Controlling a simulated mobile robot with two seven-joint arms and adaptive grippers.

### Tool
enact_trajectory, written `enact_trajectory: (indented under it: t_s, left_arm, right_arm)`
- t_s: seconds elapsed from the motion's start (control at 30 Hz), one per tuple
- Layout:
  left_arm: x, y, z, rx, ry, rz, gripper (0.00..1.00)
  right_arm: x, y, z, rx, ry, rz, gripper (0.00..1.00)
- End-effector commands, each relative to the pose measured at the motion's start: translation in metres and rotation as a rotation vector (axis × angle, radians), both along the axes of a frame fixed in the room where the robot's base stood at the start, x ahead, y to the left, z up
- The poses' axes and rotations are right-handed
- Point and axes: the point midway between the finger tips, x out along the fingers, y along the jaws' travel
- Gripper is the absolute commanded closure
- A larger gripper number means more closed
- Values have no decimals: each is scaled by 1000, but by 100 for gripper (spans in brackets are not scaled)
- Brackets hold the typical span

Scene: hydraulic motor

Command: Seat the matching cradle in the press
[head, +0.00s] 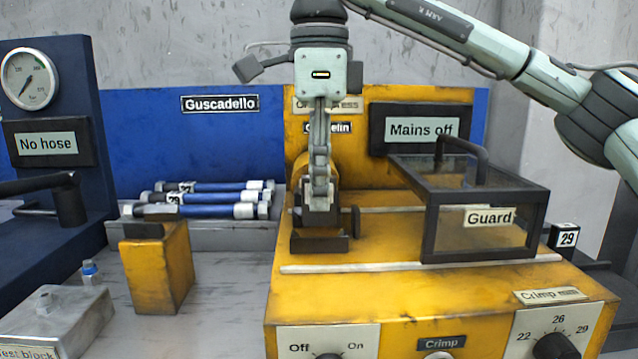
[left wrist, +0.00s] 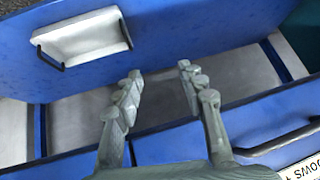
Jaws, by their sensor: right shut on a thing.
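The yellow press (head: 385,295) stands at the right of the bench in the head view. My right gripper (head: 319,205) points straight down over its left part and is shut on a small cradle (head: 320,219), largely hidden by the fingers. The cradle is at the dark holder (head: 320,243) on the press top; I cannot tell whether it is fully down. Another dark block marked 29 (head: 565,237) stands right of the press. The guard (head: 485,215), a framed clear box with a handle, is at the right of the rail. My left gripper (left wrist: 160,70) is open and empty.
Several blue hoses (head: 213,198) lie on a grey rack left of the press. A yellow block (head: 156,265), a grey test block (head: 62,318) and a pressure gauge (head: 30,78) are farther left. A white tray (left wrist: 82,40) shows on a blue panel in the left wrist view.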

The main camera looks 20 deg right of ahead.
Motion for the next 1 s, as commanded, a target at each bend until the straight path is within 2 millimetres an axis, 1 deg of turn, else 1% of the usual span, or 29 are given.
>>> enact_trajectory:
  t_s: [0.23,1.0]
  left_arm:
    - [0,0,-1,0,0,0,60]
    - [0,0,-9,0,1,0,60]
  right_arm:
    - [0,0,0,1,-2,0,100]
    - [0,0,-15,2,-2,-1,100]
